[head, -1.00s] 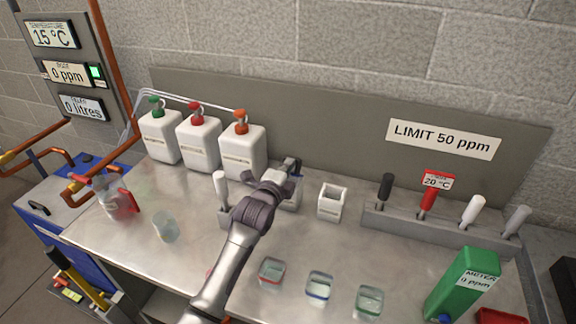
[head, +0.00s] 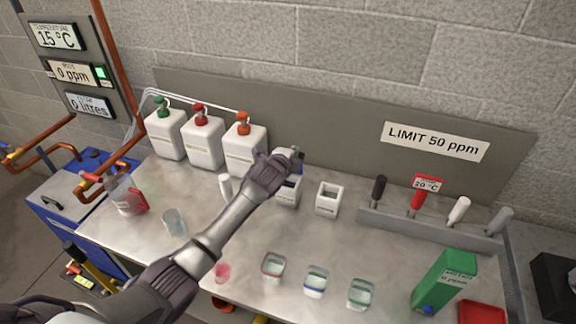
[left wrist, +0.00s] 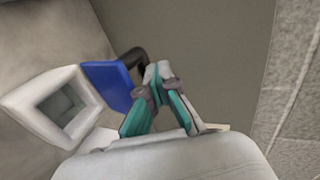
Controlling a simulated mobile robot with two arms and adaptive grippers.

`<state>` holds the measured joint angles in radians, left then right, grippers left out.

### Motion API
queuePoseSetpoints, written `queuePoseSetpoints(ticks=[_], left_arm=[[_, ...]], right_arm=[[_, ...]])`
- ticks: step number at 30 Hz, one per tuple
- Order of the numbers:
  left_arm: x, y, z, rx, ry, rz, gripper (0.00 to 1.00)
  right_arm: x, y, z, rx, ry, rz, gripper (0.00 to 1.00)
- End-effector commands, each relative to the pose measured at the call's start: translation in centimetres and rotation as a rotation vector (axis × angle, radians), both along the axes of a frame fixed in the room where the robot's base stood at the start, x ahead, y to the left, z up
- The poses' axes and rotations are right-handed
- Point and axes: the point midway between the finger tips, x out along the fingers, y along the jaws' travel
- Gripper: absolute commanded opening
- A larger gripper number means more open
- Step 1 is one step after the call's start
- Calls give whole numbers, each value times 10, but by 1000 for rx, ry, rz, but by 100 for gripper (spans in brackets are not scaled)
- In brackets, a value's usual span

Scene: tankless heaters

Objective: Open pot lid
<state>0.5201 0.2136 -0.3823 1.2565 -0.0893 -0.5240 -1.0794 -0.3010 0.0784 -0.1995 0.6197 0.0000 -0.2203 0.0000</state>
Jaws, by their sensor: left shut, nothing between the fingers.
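Two small white pots stand near the middle of the metal bench in the head view. The right one (head: 327,199) has an open square top. The left one (head: 287,194) is partly hidden by my left gripper (head: 289,155). In the left wrist view, a blue lid (left wrist: 106,84) with a black handle (left wrist: 134,57) shows beside an open white pot (left wrist: 38,104). The lid looks tilted; its link to the left pot is hidden. My left gripper (left wrist: 158,72) is shut and empty, its tips close to the handle; contact cannot be told.
White canisters with pumps (head: 203,146) stand behind left. A grey rack (head: 425,224) with probes is at right. A beaker (head: 174,222), small glass cups (head: 316,281) and a green meter (head: 445,281) stand on the bench (head: 215,250). The backboard (head: 330,133) rises behind.

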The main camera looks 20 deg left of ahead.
Motion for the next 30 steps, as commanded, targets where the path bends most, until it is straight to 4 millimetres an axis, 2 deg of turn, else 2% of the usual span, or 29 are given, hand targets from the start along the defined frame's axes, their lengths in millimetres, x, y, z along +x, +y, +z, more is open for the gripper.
queuePoseSetpoints(ticks=[12, 30], left_arm=[[13, 0, -5, 2, 6, 1, 0], [13, 0, -8, 2, 12, 1, 0]], right_arm=[[0, 0, -4, 1, -1, 1, 41], [1, 0, -3, 0, -1, 1, 41]])
